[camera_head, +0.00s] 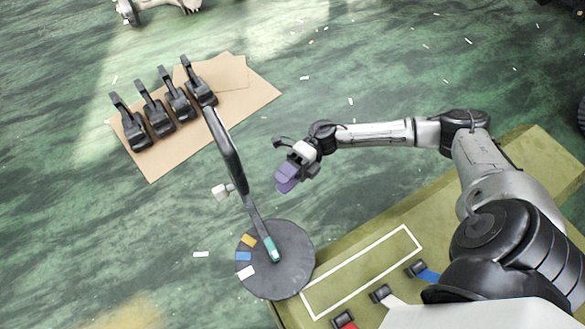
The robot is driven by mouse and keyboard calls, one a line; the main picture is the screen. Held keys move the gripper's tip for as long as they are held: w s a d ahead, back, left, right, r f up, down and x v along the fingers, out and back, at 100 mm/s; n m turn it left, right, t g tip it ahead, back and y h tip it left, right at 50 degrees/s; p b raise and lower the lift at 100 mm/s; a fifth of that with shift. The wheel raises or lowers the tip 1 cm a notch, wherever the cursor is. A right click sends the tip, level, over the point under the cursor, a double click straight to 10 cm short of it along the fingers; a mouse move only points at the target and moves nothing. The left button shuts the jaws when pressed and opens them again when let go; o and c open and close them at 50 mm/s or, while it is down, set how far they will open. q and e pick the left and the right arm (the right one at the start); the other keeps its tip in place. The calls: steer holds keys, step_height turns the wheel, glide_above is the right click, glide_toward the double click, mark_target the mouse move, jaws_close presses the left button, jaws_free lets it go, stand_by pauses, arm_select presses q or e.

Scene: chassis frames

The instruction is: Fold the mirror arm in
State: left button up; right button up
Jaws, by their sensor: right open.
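The mirror arm (256,216) is a dark, slim bar with a teal patch at its lower end, over a round grey disc (290,281). It runs up and left to a long dark curved part (226,146), probably the mirror seen nearly edge-on. A small whitish knob (221,192) sticks out to its left. The disc carries orange, blue and white marks by its left rim. My right gripper (287,178), with purple fingertips, is open and empty, to the right of the mirror arm and apart from it in the picture. My left gripper is out of view.
Several black clamp-like parts (130,128) stand in a row on a tan sheet (247,95) at upper left. A yellow-green platform (365,220) bears a white outlined rectangle and small black pieces with red, white and blue strips. Pale scraps dot the green floor.

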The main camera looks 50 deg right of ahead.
steer(key=shift+d, duration=1.6)
